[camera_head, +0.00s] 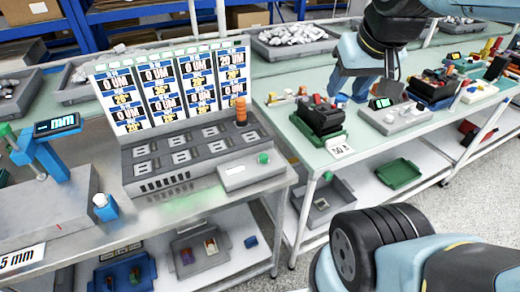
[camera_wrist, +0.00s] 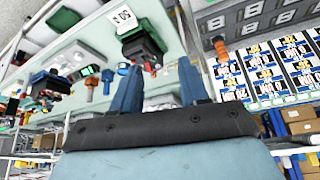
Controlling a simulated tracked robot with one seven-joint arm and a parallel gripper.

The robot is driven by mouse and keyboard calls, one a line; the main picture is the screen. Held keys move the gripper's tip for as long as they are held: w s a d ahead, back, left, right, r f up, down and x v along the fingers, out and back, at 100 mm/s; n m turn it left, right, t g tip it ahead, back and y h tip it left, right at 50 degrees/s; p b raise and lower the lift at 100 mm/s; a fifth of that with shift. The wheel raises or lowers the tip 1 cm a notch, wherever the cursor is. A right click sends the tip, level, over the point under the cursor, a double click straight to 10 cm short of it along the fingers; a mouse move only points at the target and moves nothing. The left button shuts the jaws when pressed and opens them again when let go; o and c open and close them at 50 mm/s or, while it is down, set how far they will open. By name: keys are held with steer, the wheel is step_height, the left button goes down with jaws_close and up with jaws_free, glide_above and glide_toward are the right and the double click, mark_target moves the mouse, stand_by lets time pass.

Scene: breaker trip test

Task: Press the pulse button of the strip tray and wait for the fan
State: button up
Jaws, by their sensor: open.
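My gripper (camera_head: 350,88) is over the right table in the head view, pointing down. In the wrist view its two blue fingers (camera_wrist: 160,88) stand apart with nothing between them. A grey box with a round green button (camera_head: 263,158) stands at the front of the slotted grey test bench, well left of my gripper. A green tray (camera_head: 318,138) with a black block sits below and left of my gripper; it also shows in the wrist view (camera_wrist: 135,33). I cannot tell which of these is the strip tray, and I see no fan clearly.
A grey device with a lit display (camera_head: 392,120) and several small parts crowd the right table. A blue gauge stand (camera_head: 60,160) is at left. A gap separates the tables.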

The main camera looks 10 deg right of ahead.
jaws_close()
stand_by(1.5)
